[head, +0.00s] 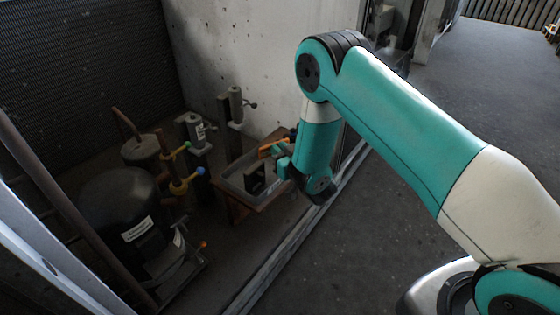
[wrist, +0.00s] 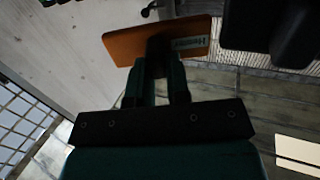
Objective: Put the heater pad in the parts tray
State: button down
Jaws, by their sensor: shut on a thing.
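Whether the pad touches anything in the tray I cannot tell.
A black block (head: 255,179) sits in the tray. A black rounded compressor (head: 118,209) and grey cylinders on posts (head: 195,131) stand to the left. A concrete wall (head: 225,60) rises behind, and a metal floor rail (head: 275,264) runs in front. Open floor (head: 350,260) lies to the right.

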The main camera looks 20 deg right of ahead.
jog(key=shift+f, duration=1.1)
jog(key=shift+f, duration=0.1)
jog(key=shift+f+b, duration=0.55)
jog(key=c, duration=1.1)
grip_release()
